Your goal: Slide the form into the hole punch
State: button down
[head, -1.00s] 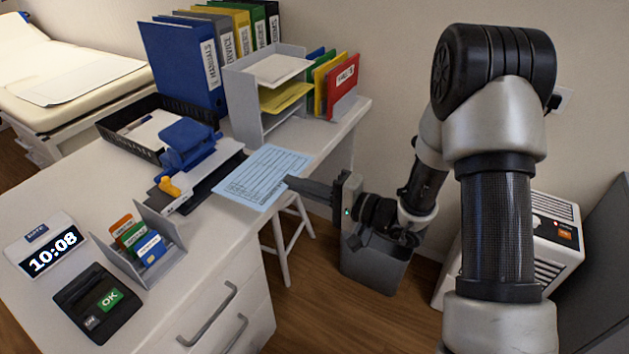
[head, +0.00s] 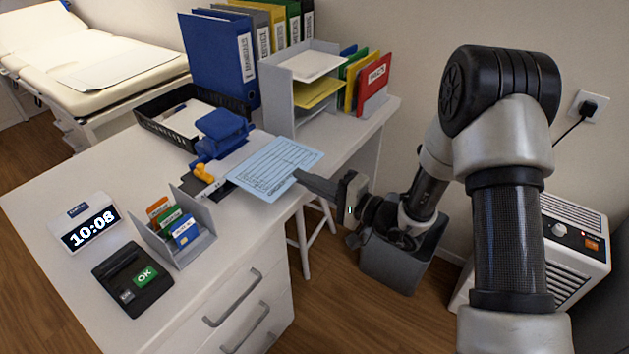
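The form (head: 272,169) is a light blue printed sheet, held roughly level over the desk's right edge. My gripper (head: 299,177) is shut on the form's right edge, reaching in from the right. The hole punch (head: 222,132) is blue with a lever on top and stands on the desk to the left of the form. I cannot tell whether the edge is inside the punch's slot.
A black tray (head: 158,113) stands behind the punch, and a grey letter rack (head: 279,98) stands behind the form. A card holder (head: 190,249), a clock (head: 88,229) and a black OK terminal (head: 134,280) are at the front left.

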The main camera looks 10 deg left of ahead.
aim_at(272, 164)
jog(key=shift+f+x, duration=0.2)
jog(key=shift+x, duration=0.65)
jog(key=shift+f+x, duration=0.15)
jog(key=shift+x, duration=0.75)
jog(key=shift+b+x, duration=1.15)
jog(key=shift+x, duration=1.8)
jog(key=shift+a+f, duration=0.15)
jog(key=shift+a, duration=0.4)
jog(key=c, duration=2)
grip_release()
jog(key=shift+d, duration=0.1)
jog(key=p+v, duration=0.2)
jog(key=v, duration=1.5)
jog(key=shift+d, duration=0.1)
